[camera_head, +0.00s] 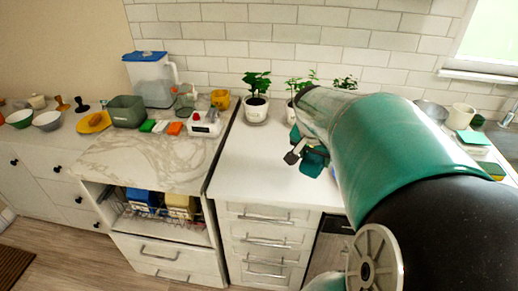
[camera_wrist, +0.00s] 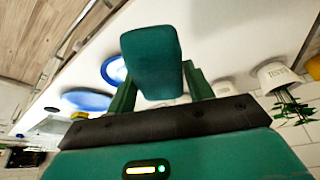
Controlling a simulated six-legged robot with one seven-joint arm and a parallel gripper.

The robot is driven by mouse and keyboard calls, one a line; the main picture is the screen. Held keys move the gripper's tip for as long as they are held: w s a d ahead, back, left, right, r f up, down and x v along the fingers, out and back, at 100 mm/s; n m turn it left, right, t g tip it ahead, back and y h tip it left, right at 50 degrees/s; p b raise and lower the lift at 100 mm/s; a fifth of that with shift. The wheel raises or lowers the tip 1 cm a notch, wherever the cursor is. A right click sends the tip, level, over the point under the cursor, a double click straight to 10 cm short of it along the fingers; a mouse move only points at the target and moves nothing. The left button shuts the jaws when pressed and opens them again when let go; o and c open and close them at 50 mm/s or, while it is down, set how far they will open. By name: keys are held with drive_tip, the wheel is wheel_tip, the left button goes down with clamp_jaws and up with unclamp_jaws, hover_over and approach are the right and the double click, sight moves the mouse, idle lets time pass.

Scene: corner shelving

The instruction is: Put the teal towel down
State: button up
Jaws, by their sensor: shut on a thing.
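The teal towel (camera_wrist: 152,62) is a folded dark teal block between the fingers of my gripper (camera_wrist: 160,88) in the wrist view. My gripper is shut on it. In the head view the towel (camera_head: 315,162) shows as a small dark teal patch beside my gripper (camera_head: 299,154), over the white counter (camera_head: 255,165). My arm hides part of it and much of the counter to the right. I cannot tell whether the towel touches the counter.
Potted plants (camera_head: 256,106) stand along the back wall. The left marble counter (camera_head: 140,160) holds a green bin (camera_head: 127,111), a yellow cup (camera_head: 220,99) and small blocks. Blue plates (camera_wrist: 88,100) show in the wrist view. The white counter left of my gripper is clear.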

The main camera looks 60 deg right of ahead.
drive_tip(key=w+d+f, duration=0.8)
drive_tip(key=shift+w+d+f, duration=0.15)
drive_tip(key=shift+w+f, duration=0.1)
drive_tip(key=shift+f, duration=0.05)
drive_tip(key=shift+w+d+f, duration=0.2)
drive_tip(key=shift+f, duration=1.7)
drive_tip(key=shift+f, duration=0.1)
drive_tip(key=o, duration=0.8)
drive_tip(key=shift+w, duration=0.1)
drive_tip(key=shift+o, duration=0.4)
